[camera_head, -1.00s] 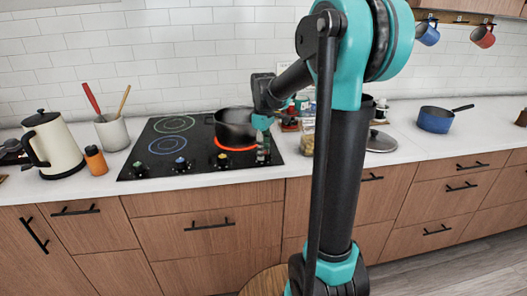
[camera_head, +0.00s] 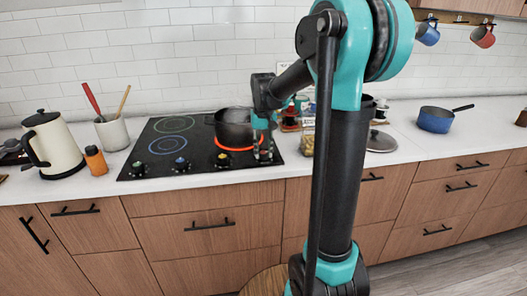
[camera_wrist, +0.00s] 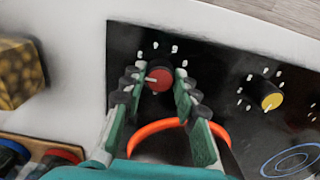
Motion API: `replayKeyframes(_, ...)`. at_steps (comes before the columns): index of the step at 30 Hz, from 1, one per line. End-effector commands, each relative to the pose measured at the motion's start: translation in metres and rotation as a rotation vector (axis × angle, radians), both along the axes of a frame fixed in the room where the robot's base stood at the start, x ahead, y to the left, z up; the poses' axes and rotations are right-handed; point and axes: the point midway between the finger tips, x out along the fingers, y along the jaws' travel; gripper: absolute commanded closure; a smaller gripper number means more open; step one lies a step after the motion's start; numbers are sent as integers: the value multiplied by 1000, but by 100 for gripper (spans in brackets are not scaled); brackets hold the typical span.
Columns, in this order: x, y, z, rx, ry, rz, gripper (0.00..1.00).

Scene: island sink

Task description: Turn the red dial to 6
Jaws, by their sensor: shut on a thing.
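The red dial (camera_wrist: 159,77) is on the black stovetop (camera_wrist: 215,62) in the wrist view, with a pale pointer line toward its left side. White marks ring it, too blurred to read. My gripper (camera_wrist: 157,82) has one finger on each side of the dial and is shut on it. In the head view my gripper (camera_head: 264,153) reaches down at the stove's right front corner.
A black pot (camera_head: 234,127) stands on a glowing orange burner beside my gripper. A yellow dial (camera_wrist: 271,100) is to the right in the wrist view. Jars (camera_head: 307,142) stand right of the stove. A kettle (camera_head: 58,147) is at far left.

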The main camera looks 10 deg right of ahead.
Motion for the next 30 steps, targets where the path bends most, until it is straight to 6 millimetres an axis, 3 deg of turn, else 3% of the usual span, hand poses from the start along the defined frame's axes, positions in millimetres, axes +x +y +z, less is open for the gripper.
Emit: replayKeyframes(30,1,0,0,1,-2,-965,99)
